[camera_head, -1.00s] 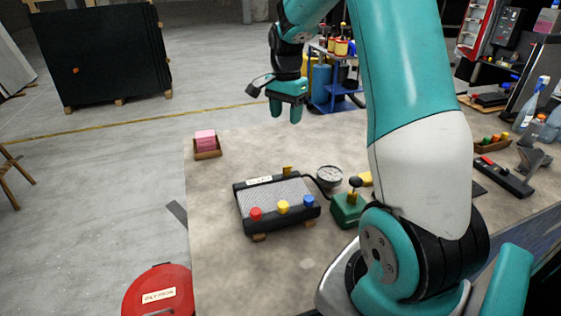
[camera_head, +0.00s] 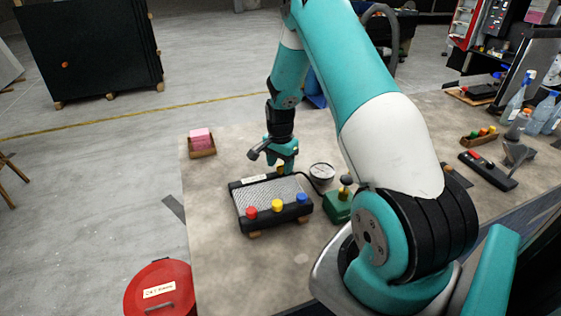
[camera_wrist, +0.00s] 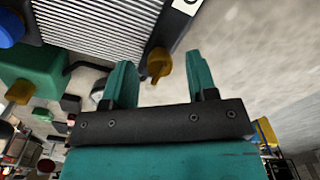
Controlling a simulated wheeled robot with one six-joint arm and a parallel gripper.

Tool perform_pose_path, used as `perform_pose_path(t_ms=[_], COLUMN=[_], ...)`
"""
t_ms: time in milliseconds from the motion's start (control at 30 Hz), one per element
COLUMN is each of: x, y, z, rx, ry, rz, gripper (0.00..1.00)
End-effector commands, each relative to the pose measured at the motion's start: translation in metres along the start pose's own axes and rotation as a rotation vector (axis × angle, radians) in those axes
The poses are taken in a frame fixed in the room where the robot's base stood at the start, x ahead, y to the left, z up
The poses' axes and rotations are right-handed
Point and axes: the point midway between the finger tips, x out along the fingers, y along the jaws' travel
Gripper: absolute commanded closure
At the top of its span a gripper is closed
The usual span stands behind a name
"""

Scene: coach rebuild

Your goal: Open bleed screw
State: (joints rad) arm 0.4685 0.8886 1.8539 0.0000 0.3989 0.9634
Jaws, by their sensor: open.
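The small brass-yellow bleed screw (camera_wrist: 158,64) sticks out from the dark end frame of the finned radiator (camera_wrist: 95,28) in the wrist view. In the head view the radiator (camera_head: 243,217) lies on the bench with red, yellow and blue caps along its near side. My gripper (camera_head: 284,163) is at its far edge and partly hides the screw there. In the wrist view my gripper (camera_wrist: 160,72) is open, its teal fingers spread to the left and right of the screw. Neither finger visibly touches the screw.
A green hand pump (camera_head: 337,207) and a round gauge (camera_head: 321,172) with a hose stand right of the radiator. A tray of pink pads (camera_head: 201,142) is at the left. A red lidded bin (camera_head: 160,290) stands before the bench. The bench's near left is clear.

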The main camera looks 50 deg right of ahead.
Motion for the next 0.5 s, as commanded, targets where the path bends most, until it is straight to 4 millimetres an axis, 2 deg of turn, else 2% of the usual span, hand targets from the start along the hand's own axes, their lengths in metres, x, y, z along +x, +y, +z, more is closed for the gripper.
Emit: perform_pose_path(t_ms=[333, 367, 500], x=[0.0048, 0.0048, 0.0046], y=[-0.0001, -0.0001, -0.0001], z=[0.0004, 0.0004, 0.0004], rx=[-0.001, -0.001, -0.001], ry=[0.000, 0.000, 0.000], rz=[0.000, 0.000, 0.000], gripper=[0.47, 0.52, 0.84])
